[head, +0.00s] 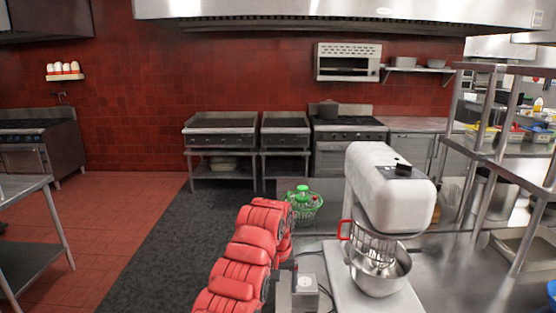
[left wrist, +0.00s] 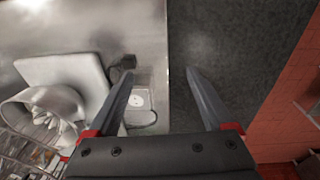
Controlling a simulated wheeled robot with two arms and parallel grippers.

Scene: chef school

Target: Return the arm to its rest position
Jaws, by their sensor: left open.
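My left arm (head: 246,258), red and segmented, comes up from the bottom of the head view and reaches over the counter edge left of the mixer. Its fingers are not clear in the head view. In the left wrist view my left gripper (left wrist: 160,75) is open, with two dark fingers spread and nothing between the tips. It points down at the counter edge and the dark floor mat. A small grey socket box (left wrist: 138,103) lies behind and beside the left finger. My right gripper is not in view.
A white stand mixer (head: 385,185) with a steel bowl (head: 382,276) stands close right of the arm. A green wire basket (head: 313,207) with items sits just beyond it. Steel shelving (head: 487,160) stands at the right. The dark floor mat (head: 165,250) at the left is clear.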

